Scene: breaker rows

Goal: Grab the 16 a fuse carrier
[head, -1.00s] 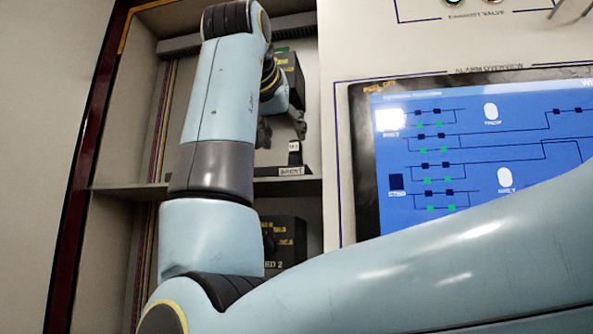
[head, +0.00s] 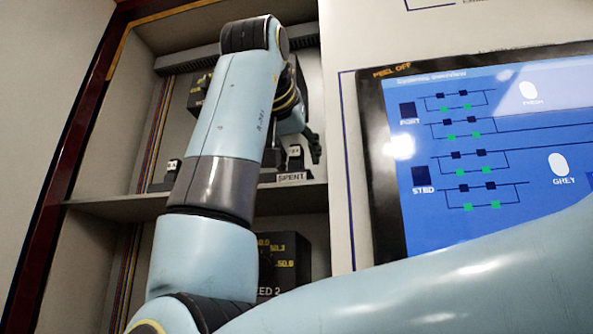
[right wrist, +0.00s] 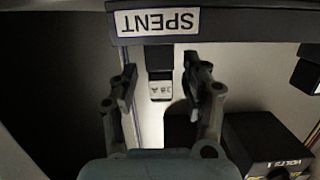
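A small black fuse carrier with a white label (head: 295,152) stands on the cabinet shelf just above the SPENT strip. In the right wrist view, a black carrier with a pale label (right wrist: 160,90) shows between the fingers; its upside-down marking is too small to read. Another labelled carrier (head: 172,167) stands further left on the shelf, its marking ending in A; one more (head: 210,152) shows partly behind my arm. My right gripper (right wrist: 160,88) is open, its fingers apart on either side of the carrier, with visible gaps. My left gripper is not in view.
The SPENT strip (right wrist: 160,22) crosses the top of the wrist view. A black VOLTS 1 box (right wrist: 268,145) sits at lower right there. The shelf edge (head: 130,205) runs below the carriers.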

